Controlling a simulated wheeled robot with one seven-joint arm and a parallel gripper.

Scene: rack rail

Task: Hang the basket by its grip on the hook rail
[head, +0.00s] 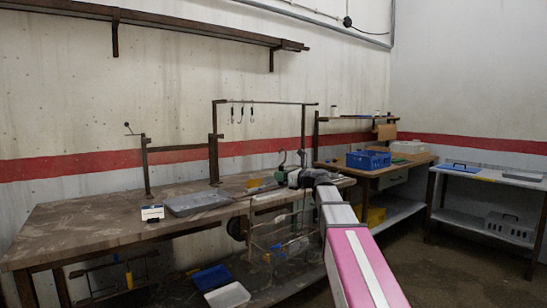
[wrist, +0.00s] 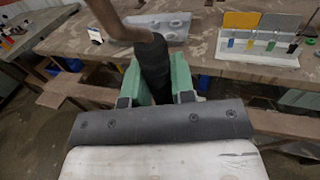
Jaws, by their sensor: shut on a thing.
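The hook rail (head: 270,102) is a thin dark bar on posts at the back of the workbench. Several small hooks (head: 240,115) hang from it. My gripper (head: 292,178) is over the bench's right end, to the right of and below the rail. In the wrist view, its green fingers (wrist: 158,82) are shut on a black grip (wrist: 154,68), which continues into a brown curved bar towards the top left. A pale wire shape (head: 282,238), perhaps the basket, shows below my gripper; its outline is faint and partly hidden by my arm.
The workbench (head: 90,225) carries a grey tray (head: 197,203) and a small white box (head: 152,213). A brown frame (head: 148,165) stands left of the rail. A blue crate (head: 368,160) sits on a table to the right. A wall shelf (head: 150,18) hangs above.

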